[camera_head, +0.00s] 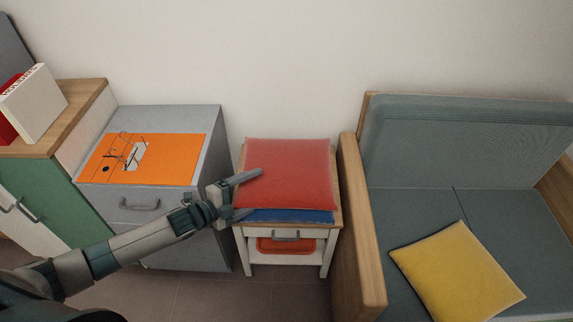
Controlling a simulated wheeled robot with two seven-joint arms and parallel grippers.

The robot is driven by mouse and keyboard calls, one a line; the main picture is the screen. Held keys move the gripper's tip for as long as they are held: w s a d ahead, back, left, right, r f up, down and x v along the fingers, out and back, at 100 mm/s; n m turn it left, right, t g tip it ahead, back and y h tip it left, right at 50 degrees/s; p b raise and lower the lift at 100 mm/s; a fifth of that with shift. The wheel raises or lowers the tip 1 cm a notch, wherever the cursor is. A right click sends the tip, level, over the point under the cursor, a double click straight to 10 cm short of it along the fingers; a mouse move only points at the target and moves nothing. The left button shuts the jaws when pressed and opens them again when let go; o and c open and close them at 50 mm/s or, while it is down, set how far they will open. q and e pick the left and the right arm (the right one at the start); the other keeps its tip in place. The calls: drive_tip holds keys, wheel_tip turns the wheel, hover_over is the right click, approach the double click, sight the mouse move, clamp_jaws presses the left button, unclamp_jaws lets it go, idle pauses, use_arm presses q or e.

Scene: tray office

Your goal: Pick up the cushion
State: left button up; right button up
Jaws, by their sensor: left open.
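A red cushion (290,172) lies flat on top of a blue cushion (295,216), of which only the front edge shows. Both rest on a small wooden side table (335,228). A yellow cushion (457,272) lies on the seat of the grey sofa (410,215) at the right. My left gripper (256,190) is open at the left edge of the red cushion. Its upper finger overlaps the red cushion in the picture, and its lower finger is near the blue cushion's left end. I cannot tell whether either finger touches. My right gripper is not in view.
The sofa's wooden arm (358,225) stands close to the right of the side table. A grey drawer cabinet (210,145) with an orange mat (180,165) stands to the left. Farther left is a green-fronted cabinet (45,188) with books on it.

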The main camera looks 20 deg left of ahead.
use_arm(q)
drive_tip(key=shift+x, duration=1.05)
drive_tip(key=shift+w+d, duration=0.15)
drive_tip(key=shift+w, duration=0.1)
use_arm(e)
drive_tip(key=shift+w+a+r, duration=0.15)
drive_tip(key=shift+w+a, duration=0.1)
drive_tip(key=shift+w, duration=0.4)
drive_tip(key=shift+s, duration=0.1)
use_arm(q)
drive_tip(key=c, duration=0.9)
